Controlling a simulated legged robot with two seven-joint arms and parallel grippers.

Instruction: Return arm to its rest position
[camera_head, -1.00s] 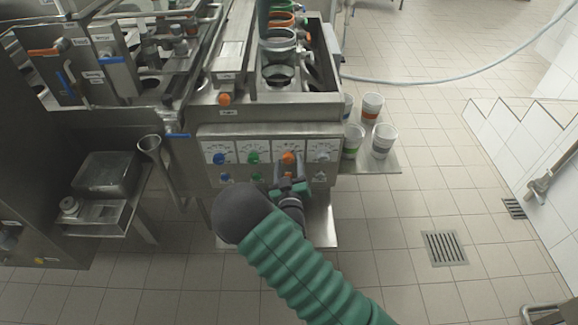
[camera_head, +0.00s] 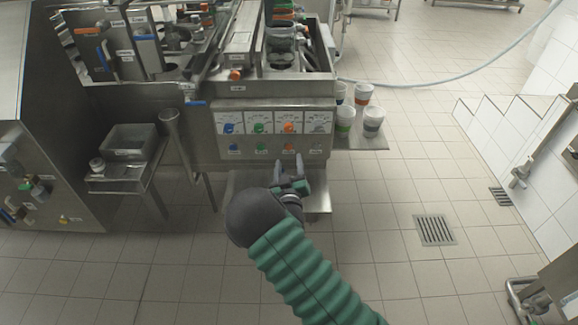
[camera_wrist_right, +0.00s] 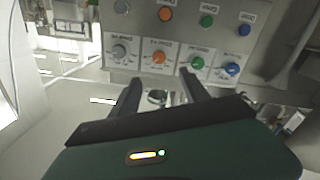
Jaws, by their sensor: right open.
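My right gripper (camera_head: 288,172) is in front of the cup filler's control panel (camera_head: 274,122), just below its lower row of buttons. Its two fingers are apart with nothing between them. My green-sleeved right arm comes in from the bottom right. In the right wrist view the open fingers (camera_wrist_right: 160,86) point toward the panel (camera_wrist_right: 180,62), with the orange knob (camera_wrist_right: 158,57) and green knob (camera_wrist_right: 197,63) beyond them. The fingers look apart from the panel. My left gripper is not in view.
Several cups (camera_head: 373,121) stand on a side shelf (camera_head: 366,142) right of the machine. A metal shelf (camera_head: 322,197) sits below the panel. A small side table (camera_head: 128,178) is at left.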

